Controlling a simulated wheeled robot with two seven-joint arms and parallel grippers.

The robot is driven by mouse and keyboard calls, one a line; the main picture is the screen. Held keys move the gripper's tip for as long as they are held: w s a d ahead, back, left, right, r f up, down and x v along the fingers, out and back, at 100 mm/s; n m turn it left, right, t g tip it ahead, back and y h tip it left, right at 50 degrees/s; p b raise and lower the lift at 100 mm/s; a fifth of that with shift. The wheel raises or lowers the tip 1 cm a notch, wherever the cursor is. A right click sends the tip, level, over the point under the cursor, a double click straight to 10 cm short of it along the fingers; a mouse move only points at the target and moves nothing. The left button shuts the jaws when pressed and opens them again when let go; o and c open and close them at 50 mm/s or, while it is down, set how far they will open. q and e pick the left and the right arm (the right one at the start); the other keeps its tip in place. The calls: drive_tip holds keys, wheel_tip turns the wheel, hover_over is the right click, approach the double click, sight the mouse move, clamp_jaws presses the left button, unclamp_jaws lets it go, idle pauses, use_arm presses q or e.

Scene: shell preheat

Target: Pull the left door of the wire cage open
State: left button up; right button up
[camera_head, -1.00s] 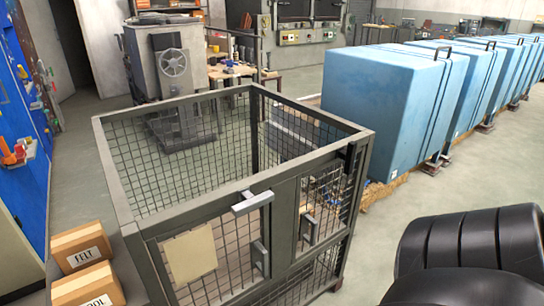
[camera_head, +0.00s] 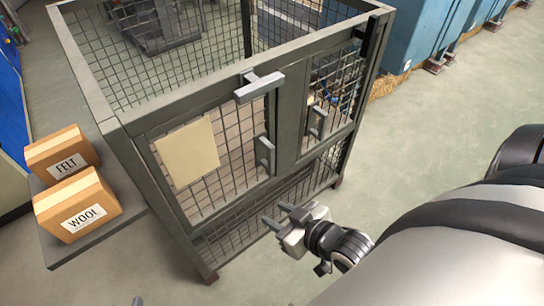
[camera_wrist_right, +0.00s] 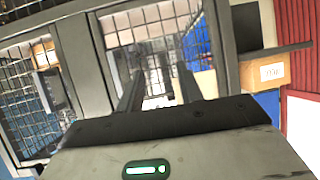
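The dark wire cage (camera_head: 122,128) stands in front of me, its left door (camera_head: 228,178) in line with the frame and looking shut. That door carries a tan plate (camera_head: 187,152) and an upright grey handle (camera_head: 264,153). A T-shaped grey latch (camera_head: 260,87) sits on the top rail above the door's right side. My right gripper (camera_head: 280,214) is open and empty, in front of the cage and below the handle in the picture. Its two fingers (camera_wrist_right: 160,90) stand apart in the wrist view. A small grey tip at the head view's bottom edge may be my left gripper (camera_head: 137,301).
The right door, with its own handle (camera_head: 317,122), is beside the left one. A side shelf holds FELT (camera_head: 62,154) and WOOL (camera_head: 77,205) boxes at the cage's left. Blue blocks (camera_head: 425,35) stand behind right. Floor right of the cage is clear.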

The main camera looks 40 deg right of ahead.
sight(273, 155)
drive_tip(key=d+m+t+h+b, duration=0.1)
drive_tip(key=d+t+b, duration=0.4)
drive_tip(key=d, duration=0.5)
drive_tip(key=shift+t, duration=0.4)
drive_tip(key=w, duration=0.5)
drive_tip(key=w+a, duration=0.1)
drive_tip(key=w, duration=1)
drive_tip(key=shift+a, duration=0.15)
drive_tip(key=shift+s+r, duration=0.1)
clamp_jaws()
